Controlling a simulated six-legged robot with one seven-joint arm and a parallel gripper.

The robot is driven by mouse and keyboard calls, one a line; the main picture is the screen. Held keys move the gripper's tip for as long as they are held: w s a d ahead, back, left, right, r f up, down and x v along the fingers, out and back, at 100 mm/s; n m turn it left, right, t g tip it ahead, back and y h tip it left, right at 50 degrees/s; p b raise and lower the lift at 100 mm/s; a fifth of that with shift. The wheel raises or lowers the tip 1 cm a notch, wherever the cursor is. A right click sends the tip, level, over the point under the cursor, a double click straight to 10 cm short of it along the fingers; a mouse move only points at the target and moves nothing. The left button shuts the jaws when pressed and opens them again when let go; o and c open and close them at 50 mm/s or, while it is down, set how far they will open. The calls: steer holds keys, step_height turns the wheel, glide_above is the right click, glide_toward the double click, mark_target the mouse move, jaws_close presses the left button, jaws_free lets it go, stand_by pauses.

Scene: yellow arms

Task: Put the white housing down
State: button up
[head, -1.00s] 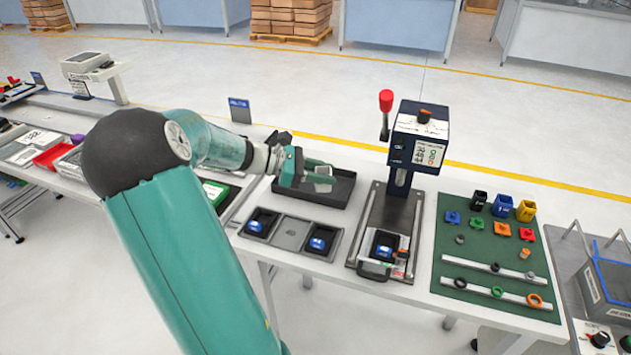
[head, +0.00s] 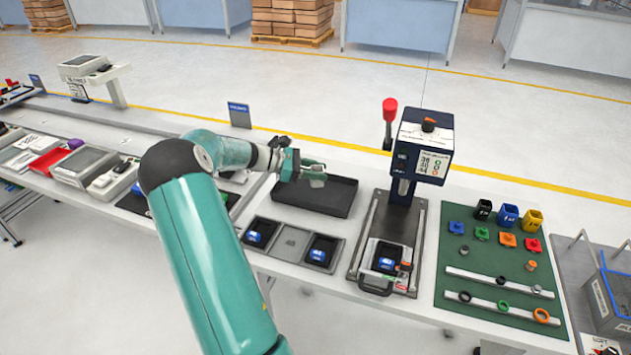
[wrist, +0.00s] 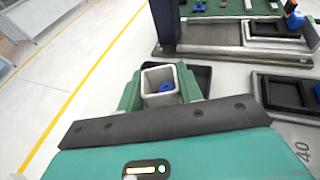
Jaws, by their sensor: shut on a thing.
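My gripper (head: 310,172) is over the rear left part of a black tray (head: 340,205) on the bench. It is shut on the white housing (head: 317,180), a small light-coloured square box. In the wrist view the housing (wrist: 150,78) sits between the two green fingers, its open top facing the camera. A blue round part (wrist: 166,87) shows inside it. The tray (wrist: 203,72) is partly hidden behind the housing and gripper in the wrist view. The housing's underside is hidden, and I cannot tell its exact height above the tray.
A press with a red-knobbed lever (head: 425,145) stands right of the tray. In front lies a grey holder (head: 291,243) with several pockets, some holding blue parts. A green mat (head: 480,262) with coloured parts is further right. A small blue sign (head: 239,115) stands behind the arm.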

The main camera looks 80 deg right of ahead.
steer(key=shift+w+d+f, duration=0.2)
steer(key=shift+d+f, duration=0.3)
steer(key=shift+f, duration=0.1)
steer(key=shift+w+d+f, duration=0.15)
steer(key=shift+d+f, duration=0.3)
steer(key=shift+f, duration=0.1)
steer(key=shift+w+d+f, duration=0.1)
steer(key=shift+f, duration=1.6)
steer(key=o, duration=1)
steer(key=shift+f, duration=0.1)
steer(key=v, duration=1.2)
steer(key=shift+r, duration=0.25)
